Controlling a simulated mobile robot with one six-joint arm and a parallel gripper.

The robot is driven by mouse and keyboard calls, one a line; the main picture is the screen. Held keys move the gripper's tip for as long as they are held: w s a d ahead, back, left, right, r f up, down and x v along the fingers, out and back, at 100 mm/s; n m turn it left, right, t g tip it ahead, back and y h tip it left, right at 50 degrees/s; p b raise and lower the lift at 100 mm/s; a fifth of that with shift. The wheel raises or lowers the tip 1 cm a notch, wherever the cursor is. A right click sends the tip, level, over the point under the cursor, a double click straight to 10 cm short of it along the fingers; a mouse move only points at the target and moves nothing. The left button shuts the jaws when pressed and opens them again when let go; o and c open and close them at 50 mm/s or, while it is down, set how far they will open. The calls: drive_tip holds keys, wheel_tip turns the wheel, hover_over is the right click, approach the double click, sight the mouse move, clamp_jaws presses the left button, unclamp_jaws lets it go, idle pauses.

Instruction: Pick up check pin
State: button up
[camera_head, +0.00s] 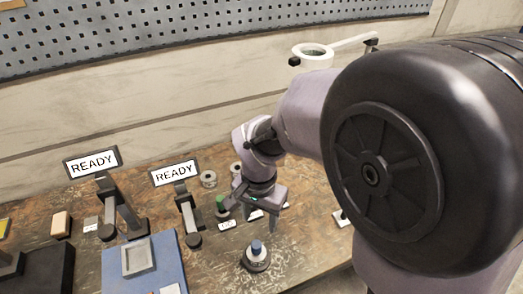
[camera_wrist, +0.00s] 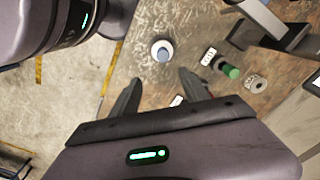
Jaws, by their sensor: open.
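A blue-topped pin (camera_head: 257,247) stands upright in a round dark base near the table's front edge. In the wrist view the blue top (camera_wrist: 162,55) shows beyond the fingertips, on a pale round base. A green-topped pin (camera_head: 221,203) stands behind and to the left; in the wrist view it is a green cylinder (camera_wrist: 231,72) right of the fingers. I cannot tell from the pictures which is the check pin. My gripper (camera_head: 249,213) points down above the table, open and empty. In the wrist view its dark fingers (camera_wrist: 160,80) are apart, with bare table between them.
Two READY displays (camera_head: 92,162) (camera_head: 175,173) stand on the left with dark stands. A blue tray (camera_head: 172,262) lies at front left. Grey rings (camera_head: 208,180) sit behind the pins. A white ring lamp (camera_head: 313,50) is at the back. Small white labels lie near the gripper.

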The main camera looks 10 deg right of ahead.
drive_tip(key=b, duration=0.3)
approach(256, 245)
drive_tip(key=f, duration=0.5)
drive_tip(key=shift+s+d+f, duration=0.1)
drive_tip(key=shift+d, duration=0.2)
drive_tip(key=f, duration=0.1)
drive_tip(key=f+b, duration=0.1)
drive_tip(key=f, duration=0.1)
drive_tip(key=f+b, duration=0.1)
drive_tip(key=f, duration=0.1)
drive_tip(key=shift+w+a+f, duration=0.1)
drive_tip(key=shift+w+a, duration=0.1)
drive_tip(key=shift+a, duration=0.1)
drive_tip(key=shift+r, duration=0.2)
clamp_jaws()
